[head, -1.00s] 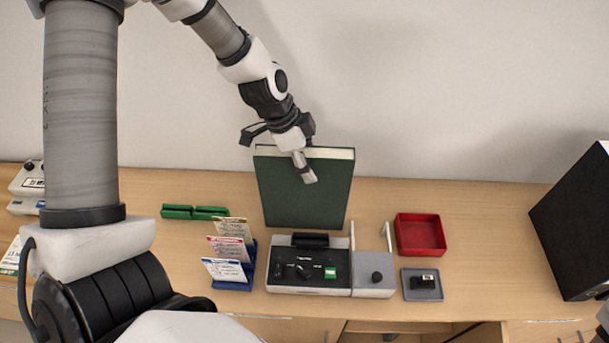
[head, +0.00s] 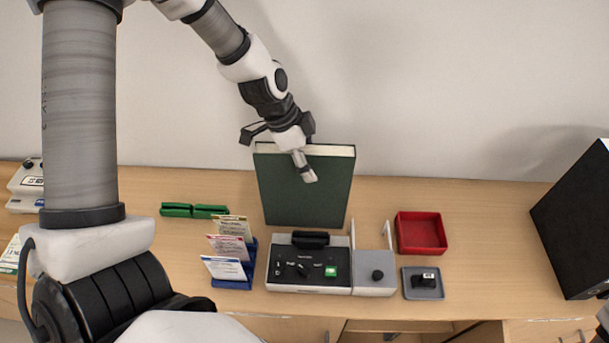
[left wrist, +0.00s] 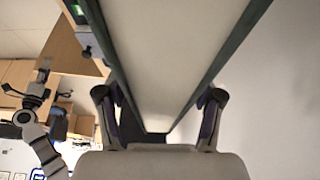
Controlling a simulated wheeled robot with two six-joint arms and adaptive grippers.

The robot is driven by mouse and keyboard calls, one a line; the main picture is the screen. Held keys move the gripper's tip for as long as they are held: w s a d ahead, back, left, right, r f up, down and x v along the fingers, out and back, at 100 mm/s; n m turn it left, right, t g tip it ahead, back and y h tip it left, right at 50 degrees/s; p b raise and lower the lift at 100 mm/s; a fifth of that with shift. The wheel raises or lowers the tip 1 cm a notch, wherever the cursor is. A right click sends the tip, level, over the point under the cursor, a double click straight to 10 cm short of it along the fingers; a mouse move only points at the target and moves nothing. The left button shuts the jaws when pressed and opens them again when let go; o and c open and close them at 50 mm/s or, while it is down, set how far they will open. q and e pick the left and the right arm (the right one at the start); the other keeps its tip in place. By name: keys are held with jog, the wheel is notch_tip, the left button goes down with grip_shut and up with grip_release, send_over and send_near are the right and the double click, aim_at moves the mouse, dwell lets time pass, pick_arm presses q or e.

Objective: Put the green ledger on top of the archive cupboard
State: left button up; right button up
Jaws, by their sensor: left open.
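The green ledger (head: 305,195) stands upright on the counter near the wall, its pale page edge facing up. My left gripper (head: 280,152) is at its top edge, one finger behind and one in front of the cover. In the left wrist view the ledger (left wrist: 165,50) runs between the open fingers of my left gripper (left wrist: 160,105), with gaps hard to judge. A dark gripper, seemingly my right one (left wrist: 28,98), shows small at the left of that view; its jaw state is unclear. I cannot identify the archive cupboard with certainty.
In front of the ledger stand a grey device with a black panel (head: 308,284), a blue card holder (head: 232,284) and a red tray (head: 421,252). A green holder (head: 194,211) lies to the left. A large black box (head: 580,230) stands at the right.

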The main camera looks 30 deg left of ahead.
pick_arm(q)
jog(key=shift+c, duration=0.4)
grip_shut()
jog(key=shift+r, duration=0.1)
